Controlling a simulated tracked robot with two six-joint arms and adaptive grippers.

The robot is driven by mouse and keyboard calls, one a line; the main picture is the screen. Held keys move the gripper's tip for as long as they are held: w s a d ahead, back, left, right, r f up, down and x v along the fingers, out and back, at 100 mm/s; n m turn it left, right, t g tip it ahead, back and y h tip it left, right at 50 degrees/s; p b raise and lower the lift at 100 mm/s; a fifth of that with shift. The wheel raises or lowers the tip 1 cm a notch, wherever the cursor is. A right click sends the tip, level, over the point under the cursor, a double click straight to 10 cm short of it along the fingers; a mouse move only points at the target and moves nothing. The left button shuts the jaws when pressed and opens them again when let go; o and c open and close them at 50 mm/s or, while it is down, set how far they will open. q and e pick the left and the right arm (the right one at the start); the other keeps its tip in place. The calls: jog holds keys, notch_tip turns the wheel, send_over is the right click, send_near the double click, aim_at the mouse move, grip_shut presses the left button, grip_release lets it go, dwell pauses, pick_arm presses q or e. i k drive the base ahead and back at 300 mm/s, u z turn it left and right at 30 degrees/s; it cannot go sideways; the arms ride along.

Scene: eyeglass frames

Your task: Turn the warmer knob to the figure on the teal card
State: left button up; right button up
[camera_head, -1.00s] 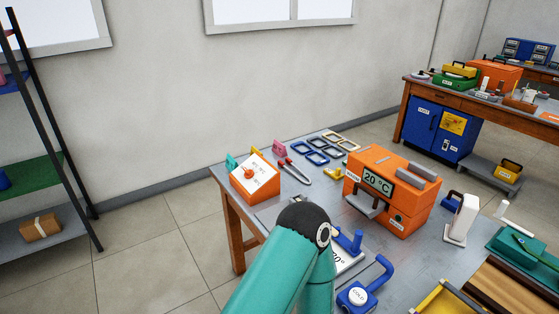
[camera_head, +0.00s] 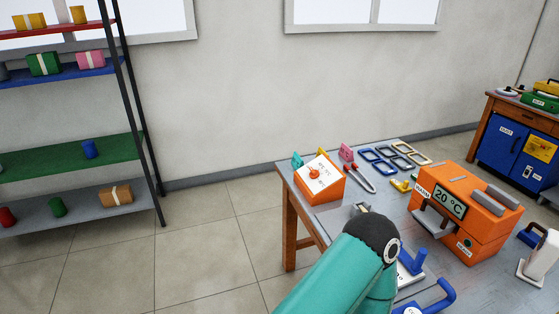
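An orange box (camera_head: 326,190) with a sloped white dial face stands at the table's far left corner. A round orange-red knob (camera_head: 314,173) sits on that face; its marks are too small to read. A larger orange unit (camera_head: 490,222) to the right has a display reading 20 °C. One of my teal arms crosses the bottom middle, in front of the table. Neither gripper can be made out.
Blue-handled tools (camera_head: 436,298) lie at the front. A shelf rack (camera_head: 80,145) stands at the left, with bare floor between.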

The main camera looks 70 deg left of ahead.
aim_at(313, 174)
jog(key=u, duration=0.05)
jog(key=k, duration=2.05)
jog(key=u, duration=1.3)
jog(key=i, duration=0.95)
jog(key=k, duration=0.45)
jog(key=u, duration=0.4)
jog(key=i, duration=0.75)
jog(key=u, duration=0.3)
